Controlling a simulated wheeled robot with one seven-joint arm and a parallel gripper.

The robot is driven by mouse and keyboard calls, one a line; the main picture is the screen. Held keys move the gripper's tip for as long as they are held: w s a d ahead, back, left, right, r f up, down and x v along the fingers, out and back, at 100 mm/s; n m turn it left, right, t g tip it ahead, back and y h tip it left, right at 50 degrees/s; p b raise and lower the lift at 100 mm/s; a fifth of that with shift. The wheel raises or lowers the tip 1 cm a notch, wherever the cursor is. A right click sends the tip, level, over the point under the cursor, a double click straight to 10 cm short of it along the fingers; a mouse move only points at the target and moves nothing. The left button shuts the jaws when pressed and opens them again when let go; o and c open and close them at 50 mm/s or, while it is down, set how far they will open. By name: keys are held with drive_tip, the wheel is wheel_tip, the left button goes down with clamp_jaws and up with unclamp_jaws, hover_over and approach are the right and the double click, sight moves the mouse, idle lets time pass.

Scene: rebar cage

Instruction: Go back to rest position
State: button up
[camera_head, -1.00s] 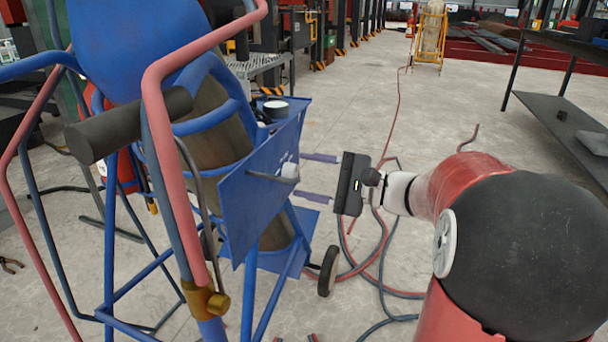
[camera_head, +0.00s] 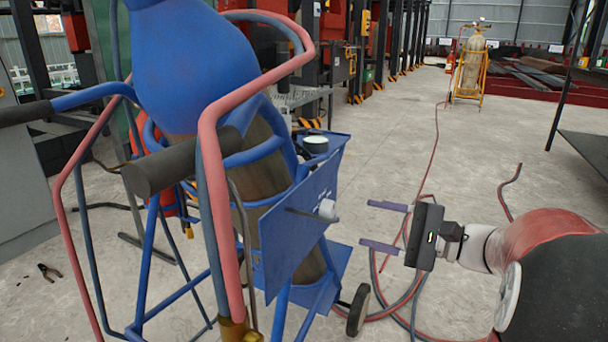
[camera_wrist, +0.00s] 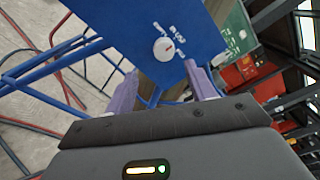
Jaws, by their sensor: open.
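My gripper (camera_head: 384,227) is open and empty, its two purple fingers pointing left toward the blue cart. In the wrist view my gripper (camera_wrist: 165,88) shows its fingers spread apart with nothing between them. The blue panel (camera_head: 290,235) on the cart carries a white round knob (camera_head: 327,208). A clear gap lies between the fingertips and the panel in the head view. In the wrist view the knob (camera_wrist: 163,48) is ahead of and between the fingers.
The cart holds a large blue-topped cylinder (camera_head: 195,65) and red and blue hoses. Hoses (camera_head: 400,300) lie on the floor below my gripper. A dark table (camera_head: 585,155) stands at right. Pliers (camera_head: 49,272) lie at left. The floor behind is open.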

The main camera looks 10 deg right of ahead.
drive_tip(key=s+a+f+n+g+h+p, duration=0.35)
drive_tip(key=s+a+n+g+h, duration=0.3)
drive_tip(key=s+a, duration=0.45)
drive_tip(key=s+d+r+n+t+h+p, duration=0.1)
drive_tip(key=s+d+n+t+h+p, duration=0.1)
drive_tip(key=s+d+n+h+p, duration=0.2)
drive_tip(key=s+n+h, duration=0.2)
drive_tip(key=h, duration=0.2)
drive_tip(key=shift+s+d+r+p, duration=0.15)
drive_tip(key=shift+d+r+p, duration=0.1)
drive_tip(key=shift+p, duration=0.1)
drive_tip(key=shift+n, duration=0.25)
